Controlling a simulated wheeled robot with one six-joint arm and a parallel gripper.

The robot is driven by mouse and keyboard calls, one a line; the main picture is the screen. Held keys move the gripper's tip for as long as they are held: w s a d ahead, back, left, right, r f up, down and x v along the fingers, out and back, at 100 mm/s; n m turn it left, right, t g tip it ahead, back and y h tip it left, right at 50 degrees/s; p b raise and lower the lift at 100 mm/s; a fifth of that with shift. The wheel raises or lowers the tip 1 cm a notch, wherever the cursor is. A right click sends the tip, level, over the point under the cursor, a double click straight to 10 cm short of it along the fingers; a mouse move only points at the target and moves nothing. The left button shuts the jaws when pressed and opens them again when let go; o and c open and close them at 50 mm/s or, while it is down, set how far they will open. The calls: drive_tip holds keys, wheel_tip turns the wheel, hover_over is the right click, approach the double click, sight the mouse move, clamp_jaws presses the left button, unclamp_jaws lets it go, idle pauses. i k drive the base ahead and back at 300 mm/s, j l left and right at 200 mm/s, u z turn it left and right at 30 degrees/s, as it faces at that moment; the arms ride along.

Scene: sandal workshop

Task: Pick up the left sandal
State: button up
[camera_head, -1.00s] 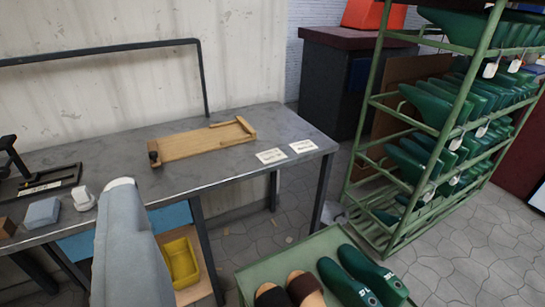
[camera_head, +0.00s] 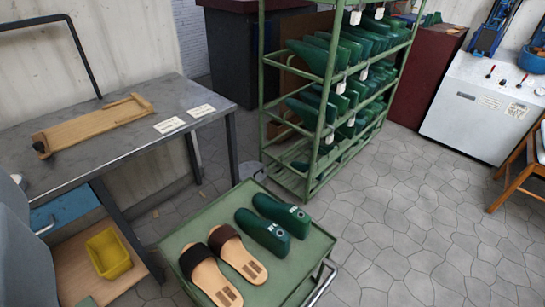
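Two tan sandals lie side by side on a green trolley top (camera_head: 297,254) in the lower middle of the view. The left sandal (camera_head: 211,275) has a black strap. The right sandal (camera_head: 238,257) has a brown strap. Both lie with their straps toward the back and their heels toward me. No gripper fingers show in the view; only a grey part of my arm shows at the left edge.
Two green shoe lasts (camera_head: 272,223) lie on the trolley beside the sandals. A metal workbench (camera_head: 100,120) with a wooden board (camera_head: 95,122) stands at left, a yellow bin (camera_head: 109,253) below. A green rack (camera_head: 311,187) of lasts stands behind.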

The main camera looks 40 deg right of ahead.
sight(225, 241)
drive_tip(key=k+l+z, duration=0.2)
drive_tip(key=k, duration=0.2)
drive_tip(key=k+l+z, duration=0.15)
drive_tip(key=k, duration=0.25)
